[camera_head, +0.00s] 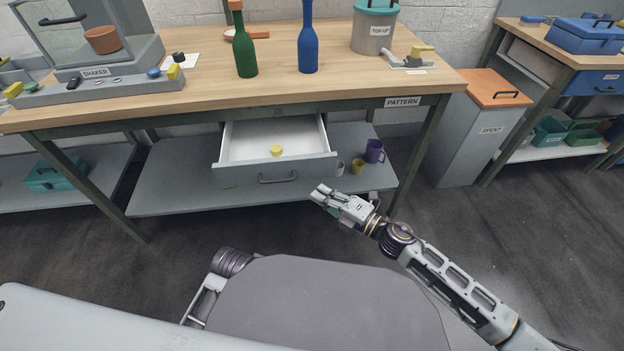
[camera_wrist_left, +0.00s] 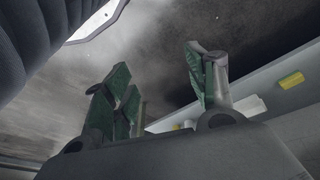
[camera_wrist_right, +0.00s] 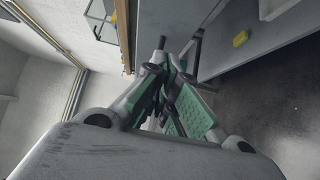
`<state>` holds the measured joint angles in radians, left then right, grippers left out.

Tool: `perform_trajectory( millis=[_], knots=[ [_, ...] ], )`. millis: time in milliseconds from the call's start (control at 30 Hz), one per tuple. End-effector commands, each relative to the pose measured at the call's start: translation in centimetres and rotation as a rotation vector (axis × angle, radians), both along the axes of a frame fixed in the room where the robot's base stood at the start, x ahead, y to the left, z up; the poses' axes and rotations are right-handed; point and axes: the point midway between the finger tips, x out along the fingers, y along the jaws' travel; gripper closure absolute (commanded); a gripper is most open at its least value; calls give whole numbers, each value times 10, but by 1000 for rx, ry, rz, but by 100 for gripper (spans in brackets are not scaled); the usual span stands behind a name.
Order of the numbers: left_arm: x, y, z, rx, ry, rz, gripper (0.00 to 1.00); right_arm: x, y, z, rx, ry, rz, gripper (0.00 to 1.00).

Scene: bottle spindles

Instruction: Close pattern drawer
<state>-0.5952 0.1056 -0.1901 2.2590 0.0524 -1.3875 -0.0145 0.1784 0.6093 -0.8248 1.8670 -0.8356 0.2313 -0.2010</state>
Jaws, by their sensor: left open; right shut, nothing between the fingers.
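The pattern drawer (camera_head: 230,143) stands pulled open under the wooden workbench, with its white inside showing. A small yellow piece (camera_head: 276,151) lies in it. The drawer's grey front has a dark bar handle (camera_head: 277,179). A PATTERN label (camera_head: 403,102) is on the bench edge to the right. My right gripper (camera_head: 317,194) is shut and empty, just right of and below the drawer front, apparently apart from it. Its closed fingers show in the right wrist view (camera_wrist_right: 172,68). My left gripper (camera_wrist_left: 158,76) is open and empty in the left wrist view; the head view does not show it.
The bench top (camera_head: 330,80) holds a green bottle (camera_head: 246,58), a blue bottle (camera_head: 308,50) and a grey bucket (camera_head: 374,32). Cups, one purple (camera_head: 374,152), stand on the lower shelf (camera_head: 170,185). A grey bin (camera_head: 475,135) stands right of the bench. Floor at right is clear.

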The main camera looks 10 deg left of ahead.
Motion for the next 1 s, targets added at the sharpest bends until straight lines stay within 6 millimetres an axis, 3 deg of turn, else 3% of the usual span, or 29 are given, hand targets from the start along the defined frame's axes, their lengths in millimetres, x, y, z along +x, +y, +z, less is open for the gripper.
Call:
perform_trajectory(
  millis=[333,700,1000],
  knots=[
    [-6,-1,-3,-2,9,-2,43,15,27,0,0,-2,1,100],
    [0,-3,10,-11,-20,-3,43,43,35,-1,0,-1,0,100],
    [0,-3,15,-14,-26,-5,43,53,37,0,-1,0,0,100]
  ],
)
